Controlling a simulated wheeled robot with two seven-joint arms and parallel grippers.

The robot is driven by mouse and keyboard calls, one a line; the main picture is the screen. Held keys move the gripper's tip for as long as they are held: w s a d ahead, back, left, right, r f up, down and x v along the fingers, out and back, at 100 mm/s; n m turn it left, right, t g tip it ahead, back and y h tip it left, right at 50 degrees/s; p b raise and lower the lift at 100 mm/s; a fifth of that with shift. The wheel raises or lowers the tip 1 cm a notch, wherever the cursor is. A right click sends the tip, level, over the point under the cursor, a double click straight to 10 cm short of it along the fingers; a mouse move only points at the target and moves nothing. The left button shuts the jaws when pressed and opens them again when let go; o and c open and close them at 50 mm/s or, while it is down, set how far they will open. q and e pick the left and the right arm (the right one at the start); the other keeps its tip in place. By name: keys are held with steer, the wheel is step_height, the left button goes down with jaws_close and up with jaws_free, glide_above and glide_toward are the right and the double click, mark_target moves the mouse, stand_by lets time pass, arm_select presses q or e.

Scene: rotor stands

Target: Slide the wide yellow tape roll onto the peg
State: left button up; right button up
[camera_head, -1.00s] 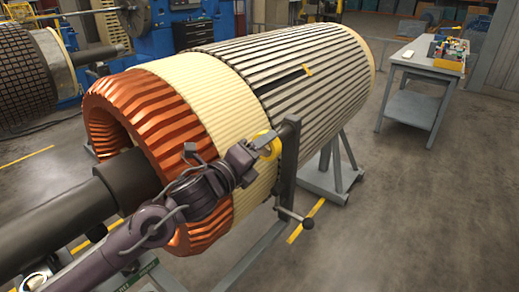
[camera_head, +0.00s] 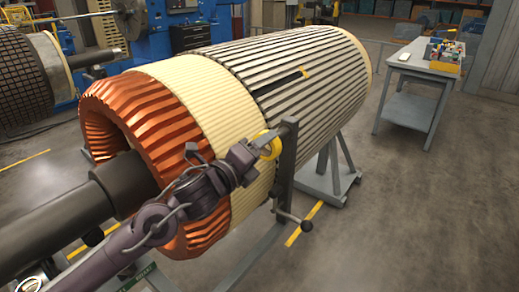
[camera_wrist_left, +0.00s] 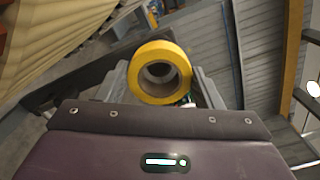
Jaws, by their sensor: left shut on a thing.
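The wide yellow tape roll (camera_head: 270,144) is at the tip of my left gripper (camera_head: 258,146), beside a dark upright post (camera_head: 287,165). In the left wrist view the roll (camera_wrist_left: 160,72) sits between the two grey fingers of my left gripper (camera_wrist_left: 161,85), its round hole facing the camera. The gripper is shut on the roll. A small bracket at the post's top is close to the roll; I cannot tell whether they touch. The peg cannot be made out clearly; the roll and gripper may hide it. My right gripper is not in view.
The large rotor, with copper end windings (camera_head: 150,165), a cream band (camera_head: 215,110) and slotted bars (camera_head: 300,75), lies right behind the gripper. A clamp handle (camera_head: 306,224) sticks out low on the post. A grey workbench (camera_head: 425,60) stands at the back right. The floor at right is clear.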

arm_select(q)
steer(key=shift+w+d, duration=0.1)
steer(key=shift+w, duration=0.05)
steer(key=shift+w+d, duration=0.2)
steer(key=shift+w, duration=0.1)
steer(key=shift+w, duration=0.1)
stand_by(0.4)
steer(key=shift+b+x, duration=0.5)
steer(key=shift+x, duration=0.3)
steer(key=shift+w+d, duration=0.35)
steer(key=shift+w+d, duration=0.2)
steer(key=shift+w, duration=0.05)
steer(key=shift+b+x, duration=0.5)
steer(key=shift+x, duration=0.3)
stand_by(0.4)
